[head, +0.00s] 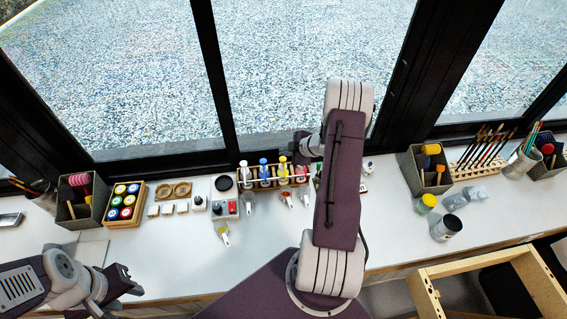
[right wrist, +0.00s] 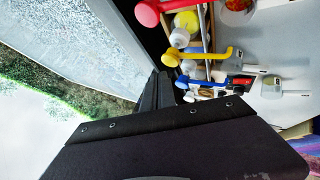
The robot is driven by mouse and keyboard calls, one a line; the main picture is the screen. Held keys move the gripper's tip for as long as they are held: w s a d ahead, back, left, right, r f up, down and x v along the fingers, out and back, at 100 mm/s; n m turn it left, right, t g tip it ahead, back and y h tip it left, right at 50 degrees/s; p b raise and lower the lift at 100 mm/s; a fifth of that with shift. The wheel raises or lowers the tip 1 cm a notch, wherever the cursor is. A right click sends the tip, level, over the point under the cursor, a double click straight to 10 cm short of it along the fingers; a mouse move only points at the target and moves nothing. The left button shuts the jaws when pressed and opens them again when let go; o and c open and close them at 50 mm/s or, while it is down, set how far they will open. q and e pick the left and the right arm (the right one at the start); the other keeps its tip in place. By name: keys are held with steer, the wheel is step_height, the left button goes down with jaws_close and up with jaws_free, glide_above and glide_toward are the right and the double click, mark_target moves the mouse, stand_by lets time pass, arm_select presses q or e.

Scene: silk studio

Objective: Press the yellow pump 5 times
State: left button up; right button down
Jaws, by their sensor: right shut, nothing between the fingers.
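The yellow pump (head: 283,169) stands upright in a wooden rack by the window, between a blue pump (head: 263,170) and a red-topped one. In the right wrist view its yellow head and spout (right wrist: 205,54) show between the red pump (right wrist: 160,10) and the blue pump (right wrist: 215,82). My right gripper (right wrist: 158,88) is shut and empty, its tips close to the yellow head; whether they touch, I cannot tell. In the head view my right arm partly covers this gripper. My left gripper (head: 118,284) is low at the left, away from the pumps; its jaws are unclear.
The rack (head: 254,184) stands at the back of the white counter (head: 175,250). A paint box (head: 124,205) and grey bin (head: 82,200) are to the left. Another bin (head: 425,170), a yellow-lidded jar (head: 426,203) and brushes are to the right.

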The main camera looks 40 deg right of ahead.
step_height(320, 180, up, 6)
steer(key=p, duration=0.5)
steer(key=shift+p, duration=0.3)
stand_by(1.9)
steer(key=b, duration=1.1)
glide_above(285, 160)
step_height(285, 160, down, 5)
steer(key=shift+f, duration=0.5)
stand_by(1.2)
steer(key=shift+f, duration=0.45)
